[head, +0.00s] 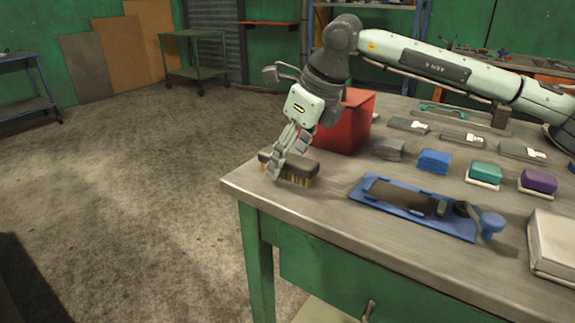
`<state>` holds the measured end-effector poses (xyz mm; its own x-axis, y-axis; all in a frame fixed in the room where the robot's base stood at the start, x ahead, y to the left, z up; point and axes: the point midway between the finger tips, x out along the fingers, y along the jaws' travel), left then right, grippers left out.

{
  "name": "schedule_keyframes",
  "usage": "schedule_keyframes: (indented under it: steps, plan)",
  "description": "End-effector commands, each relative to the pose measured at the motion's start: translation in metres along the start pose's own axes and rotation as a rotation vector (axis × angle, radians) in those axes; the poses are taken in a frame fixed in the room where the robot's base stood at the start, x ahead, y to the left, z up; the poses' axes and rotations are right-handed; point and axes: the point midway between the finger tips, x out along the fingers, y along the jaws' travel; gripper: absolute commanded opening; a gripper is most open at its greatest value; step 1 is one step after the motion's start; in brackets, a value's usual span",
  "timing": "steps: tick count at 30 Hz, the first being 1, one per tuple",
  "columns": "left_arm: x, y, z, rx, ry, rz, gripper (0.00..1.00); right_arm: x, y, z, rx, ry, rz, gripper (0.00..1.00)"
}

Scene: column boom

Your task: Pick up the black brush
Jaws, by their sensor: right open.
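The black brush (302,168), a dark block with tan bristles pointing down, lies near the left corner of the workbench (335,210). My right gripper (281,162) reaches down over the brush's left end, with its fingers pointing down. It is open. One finger crosses in front of the brush and hides part of its left end. I cannot tell whether the fingers touch it. My left gripper is not in view.
A red box (346,122) stands just behind the brush. A blue tool (415,206) with a dark strip lies to the right. Farther right are blue (434,161), teal (485,173) and purple (538,181) blocks. The bench edge is close on the left.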

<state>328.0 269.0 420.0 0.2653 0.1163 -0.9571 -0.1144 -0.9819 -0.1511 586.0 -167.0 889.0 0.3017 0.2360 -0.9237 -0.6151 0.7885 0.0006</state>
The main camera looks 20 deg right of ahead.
Motion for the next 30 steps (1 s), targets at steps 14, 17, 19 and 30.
schedule_keyframes:
  steps: [14, 17, 19, 30]
  plan:
    - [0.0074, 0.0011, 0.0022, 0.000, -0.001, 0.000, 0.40, 0.0047, 0.0000, -0.0020, 0.000, 0.001, 0.000, 0.57]
    - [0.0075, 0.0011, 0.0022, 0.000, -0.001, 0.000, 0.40, 0.0045, 0.0000, -0.0019, 0.000, 0.001, 0.000, 0.57]
    - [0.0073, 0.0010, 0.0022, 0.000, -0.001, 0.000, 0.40, 0.0042, 0.0000, -0.0018, 0.000, 0.001, 0.000, 0.57]
    - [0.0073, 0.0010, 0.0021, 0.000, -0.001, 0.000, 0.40, 0.0041, 0.0000, -0.0017, 0.000, 0.000, 0.000, 0.26]
